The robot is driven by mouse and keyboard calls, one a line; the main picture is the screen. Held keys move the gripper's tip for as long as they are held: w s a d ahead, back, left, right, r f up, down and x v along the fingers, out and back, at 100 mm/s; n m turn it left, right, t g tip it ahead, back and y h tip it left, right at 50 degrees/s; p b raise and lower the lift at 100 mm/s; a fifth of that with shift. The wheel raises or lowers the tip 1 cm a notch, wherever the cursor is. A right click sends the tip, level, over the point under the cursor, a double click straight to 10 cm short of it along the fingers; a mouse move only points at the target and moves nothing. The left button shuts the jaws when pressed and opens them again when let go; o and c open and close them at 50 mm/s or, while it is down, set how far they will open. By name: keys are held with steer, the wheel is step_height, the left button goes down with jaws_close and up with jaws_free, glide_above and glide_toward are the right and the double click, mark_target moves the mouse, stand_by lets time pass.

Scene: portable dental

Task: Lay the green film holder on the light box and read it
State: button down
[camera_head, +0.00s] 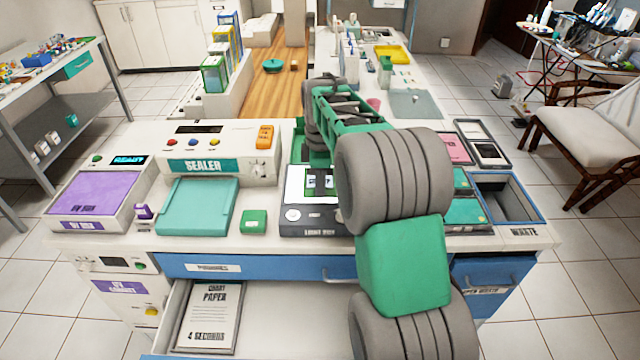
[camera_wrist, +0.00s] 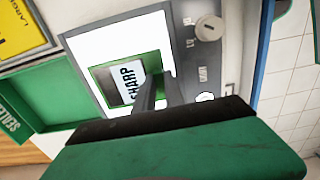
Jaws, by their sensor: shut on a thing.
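The light box (camera_head: 315,229) stands on the counter with its panel lit white. In the wrist view its bright panel (camera_wrist: 85,46) and grey control strip with a round dial show. The green film holder (camera_wrist: 98,73) lies over the lit panel, roughly flat. Its pale window bears dark lettering that looks like "SHARP", though the letters are not crisp. My gripper (camera_wrist: 158,92) is shut on the holder's near edge. Whether the holder fully touches the panel is unclear. In the head view my arm hides much of the gripper and the box's right side.
A sealer (camera_head: 215,155) with a teal pad and a small green box (camera_head: 254,221) stand left of the light box. A waste bin (camera_head: 508,200) is at the right. An open drawer with a paper sheet (camera_head: 210,315) juts out in front. A green tray (camera_wrist: 50,95) adjoins the light box.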

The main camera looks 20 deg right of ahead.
steer(key=c, duration=1.3)
jaws_free()
steer(key=shift+c, duration=0.2)
step_height(320, 180, up, 8)
steer(key=shift+f, duration=0.1)
steer(key=s+a+f+m+t, duration=0.1)
steer(key=s+a+f+m, duration=0.1)
steer(key=s, duration=0.5)
steer(key=s+a+f+m+t, duration=0.1)
steer(key=s+a+f+m, duration=0.1)
steer(key=s+a+m, duration=0.3)
steer(key=s+a+f+m+t, duration=0.1)
steer(key=s+a+m, duration=0.3)
steer(key=s, duration=0.5)
steer(key=shift+s+f+m+p, duration=0.2)
steer(key=shift+f+m+p, duration=0.3)
steer(key=shift+m, duration=0.6)
